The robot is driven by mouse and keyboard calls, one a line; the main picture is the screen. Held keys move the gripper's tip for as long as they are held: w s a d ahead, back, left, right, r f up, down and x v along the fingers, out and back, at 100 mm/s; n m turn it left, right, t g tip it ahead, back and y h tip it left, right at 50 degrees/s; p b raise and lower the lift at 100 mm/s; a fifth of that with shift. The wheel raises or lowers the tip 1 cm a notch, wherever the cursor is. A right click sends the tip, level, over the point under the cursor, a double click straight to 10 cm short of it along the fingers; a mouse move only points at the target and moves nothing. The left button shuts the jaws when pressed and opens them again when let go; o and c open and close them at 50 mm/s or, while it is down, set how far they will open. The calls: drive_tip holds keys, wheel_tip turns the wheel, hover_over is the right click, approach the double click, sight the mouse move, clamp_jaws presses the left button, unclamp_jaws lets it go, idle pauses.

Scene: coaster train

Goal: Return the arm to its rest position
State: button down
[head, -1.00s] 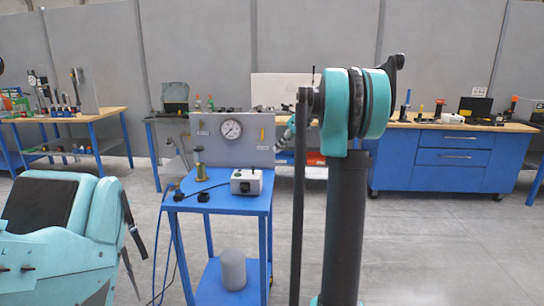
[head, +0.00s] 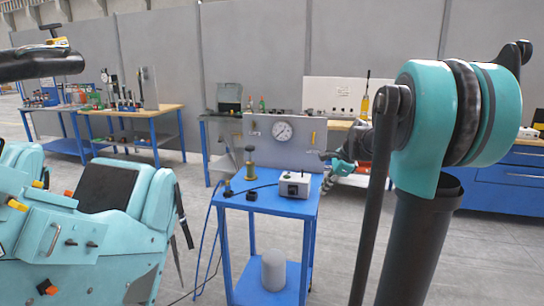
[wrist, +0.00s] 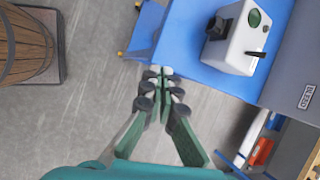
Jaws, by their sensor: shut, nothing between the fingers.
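My gripper (wrist: 165,75) is shut and empty in the wrist view, its fingertips together near the edge of a blue cart (wrist: 185,52). In the head view my gripper (head: 336,172) shows small and partly hidden behind my own arm, just right of the blue cart (head: 237,197). I cannot tell from these views whether it touches the cart. My arm stands large at the right of the head view, in teal and black.
The cart bears a white box (head: 295,184), a brass fitting (head: 250,163) and a gauge panel (head: 265,144). A teal train seat (head: 150,195) stands at left. A wooden barrel (wrist: 25,45) shows in the wrist view. Grey floor is open around the cart.

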drive_tip(key=s+f+n+h, duration=0.2)
drive_tip(key=s+f+n, duration=0.7)
drive_tip(key=s, duration=0.4)
drive_tip(key=s+a+f+n+h, duration=0.1)
drive_tip(key=s+f+n+h, duration=0.1)
drive_tip(key=s+f+n, duration=0.7)
drive_tip(key=s+f, duration=0.1)
drive_tip(key=s, duration=0.3)
drive_tip(key=shift+s+a+n+t, duration=0.3)
drive_tip(key=shift+n, duration=0.1)
